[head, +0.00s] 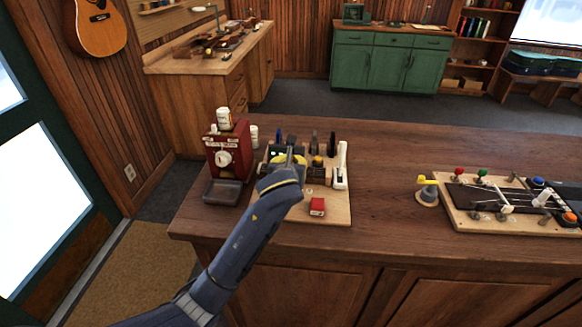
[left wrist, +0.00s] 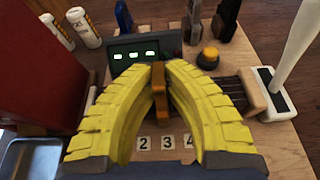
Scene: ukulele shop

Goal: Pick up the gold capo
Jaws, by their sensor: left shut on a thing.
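The gold capo (left wrist: 158,88) stands between the yellow fingers of my left gripper (left wrist: 160,75) in the left wrist view, above a row of number labels (left wrist: 165,142). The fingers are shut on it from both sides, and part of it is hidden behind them. In the head view my left gripper (head: 287,163) is over the wooden board (head: 335,213) and hides the capo. I cannot tell whether the capo is clear of the board. My right gripper is not in view.
A blue capo (left wrist: 123,18) and dark capos (left wrist: 227,18) stand behind. A display (left wrist: 140,54), an orange button (left wrist: 208,57) and a white lever (head: 341,165) are close by. A red machine (head: 228,150) stands left. The counter's middle (head: 385,165) is clear.

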